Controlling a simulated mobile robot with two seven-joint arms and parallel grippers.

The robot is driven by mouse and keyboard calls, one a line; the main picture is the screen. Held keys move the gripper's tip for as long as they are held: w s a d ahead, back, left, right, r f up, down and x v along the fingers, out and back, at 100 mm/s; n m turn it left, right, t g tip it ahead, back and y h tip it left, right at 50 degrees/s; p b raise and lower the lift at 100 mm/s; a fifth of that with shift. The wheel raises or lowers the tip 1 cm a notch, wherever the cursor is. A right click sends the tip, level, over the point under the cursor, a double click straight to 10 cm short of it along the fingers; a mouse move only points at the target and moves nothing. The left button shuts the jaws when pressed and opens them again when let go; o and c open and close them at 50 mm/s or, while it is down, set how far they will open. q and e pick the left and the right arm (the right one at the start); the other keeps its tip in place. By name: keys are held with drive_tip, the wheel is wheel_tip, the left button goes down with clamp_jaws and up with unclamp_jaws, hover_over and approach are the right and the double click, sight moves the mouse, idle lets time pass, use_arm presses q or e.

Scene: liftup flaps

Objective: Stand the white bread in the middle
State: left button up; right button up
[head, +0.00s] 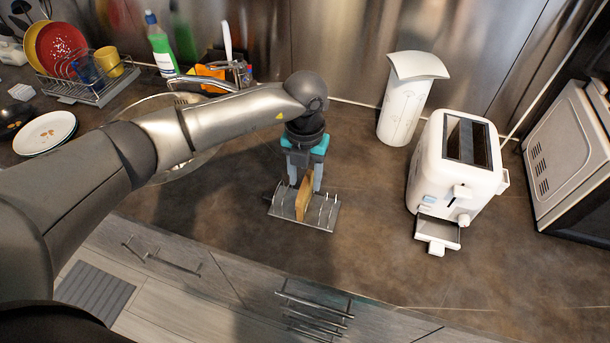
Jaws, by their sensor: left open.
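A slice of bread (304,197) with a brown crust stands on edge in a metal rack (322,222) on the dark countertop, near the rack's middle. The rack has several thin upright wires. My left gripper (305,183) points down right over the rack, with its fingers apart on either side of the bread's upper part. Whether the fingers touch the bread cannot be told. My right gripper is not in view.
A white toaster (452,170) with a pulled-out tray stands to the right, with a white canister (404,105) behind it. A dish rack (95,85), white plates (45,132) and a green bottle (161,48) are at the left. The counter's front right is clear.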

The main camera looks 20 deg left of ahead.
use_arm(q)
drive_tip(key=shift+r, duration=0.1)
wheel_tip(320, 180, up, 15)
idle(0.6)
idle(0.3)
